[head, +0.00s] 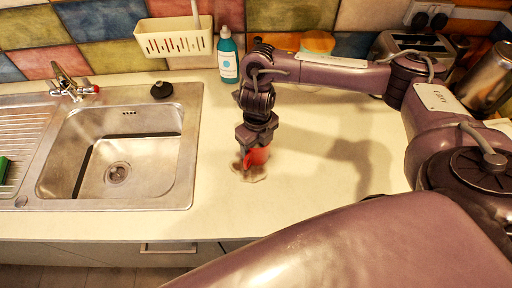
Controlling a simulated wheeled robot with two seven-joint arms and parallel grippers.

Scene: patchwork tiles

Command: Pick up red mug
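The red mug (260,156) stands on the pale worktop (310,205), to the right of the sink. It is partly hidden by my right gripper (250,157), which points down over it with its fingers at the mug. The view does not show clearly whether the fingers are closed on it. A pale, uneven patch (247,177) shows on the worktop around the mug's foot; I cannot tell what it is. My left gripper is not in view.
The steel sink (187,150) with its tap (66,82) lies to the left. A teal bottle (228,62), a toaster (408,45) and a steel vessel (487,75) stand along the tiled wall. A white rack (175,42) is at the wall. The worktop right of the mug is clear.

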